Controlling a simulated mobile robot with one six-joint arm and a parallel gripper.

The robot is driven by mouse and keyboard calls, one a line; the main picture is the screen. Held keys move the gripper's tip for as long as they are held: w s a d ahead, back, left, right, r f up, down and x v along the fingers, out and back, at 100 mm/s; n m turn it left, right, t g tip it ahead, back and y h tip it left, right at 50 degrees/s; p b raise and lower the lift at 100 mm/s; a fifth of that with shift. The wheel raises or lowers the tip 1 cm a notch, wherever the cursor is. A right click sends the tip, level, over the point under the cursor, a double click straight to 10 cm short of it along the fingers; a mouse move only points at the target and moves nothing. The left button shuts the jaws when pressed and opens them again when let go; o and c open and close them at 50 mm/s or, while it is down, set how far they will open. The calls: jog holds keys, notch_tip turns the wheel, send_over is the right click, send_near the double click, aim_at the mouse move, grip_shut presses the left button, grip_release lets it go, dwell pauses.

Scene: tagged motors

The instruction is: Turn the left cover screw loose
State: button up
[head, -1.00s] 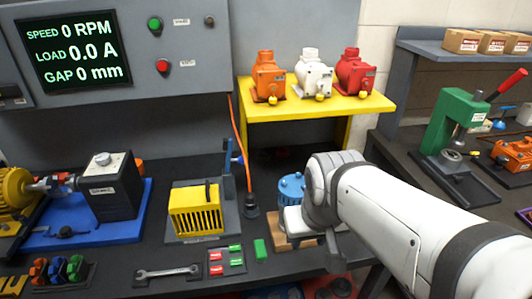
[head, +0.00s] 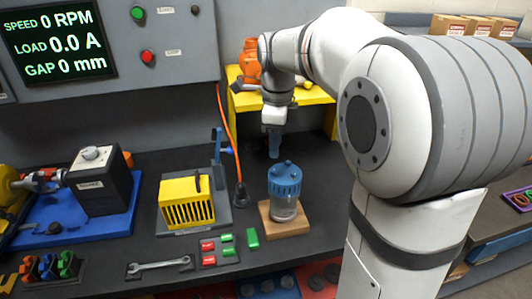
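A motor with a blue cover (head: 285,180) and a clear-grey lower body (head: 284,211) stands upright on a wooden block (head: 272,231). Small blue screw heads stick up from the cover's top; the left one (head: 274,171) is small at this size. My gripper (head: 274,152) points down above and slightly left of the cover, apparently behind it. Its dark blue-grey fingers look like one narrow shape, so their opening is unclear. I see nothing held between them.
A yellow slotted box (head: 187,203) and a blue upright lever (head: 217,147) stand left of the motor. A tray of red and green tags (head: 219,263) and a wrench (head: 160,264) lie in front. An orange cable (head: 230,130) hangs behind. The yellow shelf (head: 240,100) is close behind my arm.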

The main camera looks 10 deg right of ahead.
aim_at(274, 171)
jog(key=shift+w+m, duration=0.3)
jog(key=shift+f, duration=0.2)
notch_tip(274, 171, down, 7)
jog(key=shift+f, duration=0.15)
jog(key=shift+c, duration=0.6)
grip_shut()
